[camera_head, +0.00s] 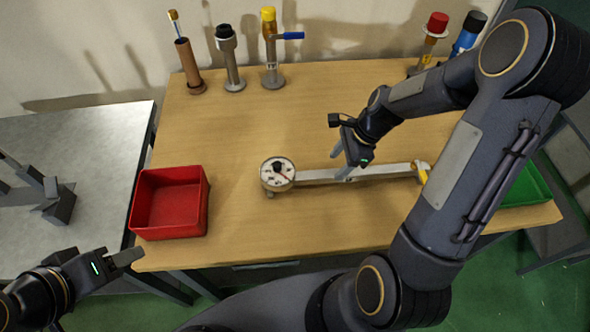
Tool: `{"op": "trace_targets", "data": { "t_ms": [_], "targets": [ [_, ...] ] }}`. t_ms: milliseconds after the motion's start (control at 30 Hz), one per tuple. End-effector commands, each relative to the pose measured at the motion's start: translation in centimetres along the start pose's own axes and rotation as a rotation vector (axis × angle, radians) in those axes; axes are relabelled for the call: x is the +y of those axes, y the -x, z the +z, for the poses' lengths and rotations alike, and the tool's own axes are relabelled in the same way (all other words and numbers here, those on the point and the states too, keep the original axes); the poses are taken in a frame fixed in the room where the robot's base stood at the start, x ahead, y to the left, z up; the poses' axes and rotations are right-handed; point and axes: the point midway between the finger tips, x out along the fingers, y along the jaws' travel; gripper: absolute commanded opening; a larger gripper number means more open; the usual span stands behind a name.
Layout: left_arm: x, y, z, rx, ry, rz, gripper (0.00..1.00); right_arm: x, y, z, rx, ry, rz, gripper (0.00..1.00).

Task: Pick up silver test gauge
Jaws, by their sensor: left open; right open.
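The silver test gauge (315,176) lies across the middle of the wooden table. It has a round white dial with a dark centre at its left end and a long flat silver bar reaching right, with a yellow piece near its right end. My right gripper (343,166) is open at the middle of the bar, fingers pointing down. I cannot tell whether the fingers touch the bar or straddle it. My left gripper (126,257) is open and empty at the lower left, near the table's front left corner and away from the gauge.
A red bin (171,203) stands at the table's left front, and a green bin (526,187) at the right is partly hidden by my arm. Several upright fittings, including a yellow-topped one with a blue handle (271,50), line the back. A grey table (95,150) adjoins the left.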

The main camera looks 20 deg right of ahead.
Motion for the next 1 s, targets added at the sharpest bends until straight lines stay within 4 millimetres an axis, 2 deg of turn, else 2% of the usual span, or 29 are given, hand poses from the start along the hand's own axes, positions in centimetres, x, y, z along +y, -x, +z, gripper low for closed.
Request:
{"op": "trace_targets", "data": {
  "t_ms": [333,600,867,900,1000],
  "targets": [
    [0.2,0.4,-0.2,-0.001,0.0,0.0,0.53,0.0,-3.7,0.0,0.0,-0.013,0.008,0.53],
    [0.4,0.9,-0.5,0.0,0.0,0.0,0.53,-0.1,-7.5,0.1,0.0,-0.013,0.006,0.53],
    [0.4,0.9,-0.5,0.0,0.0,0.0,0.53,-0.2,-7.9,0.1,0.0,-0.011,0.003,0.53],
    [0.4,0.9,-0.5,0.0,0.0,0.0,0.53,-0.2,-7.9,0.1,0.0,-0.011,0.003,0.51],
    [0.4,0.9,-0.5,0.0,0.0,0.0,0.53,-0.2,-7.9,0.1,0.0,-0.01,0.003,0.38]
  ]
}}
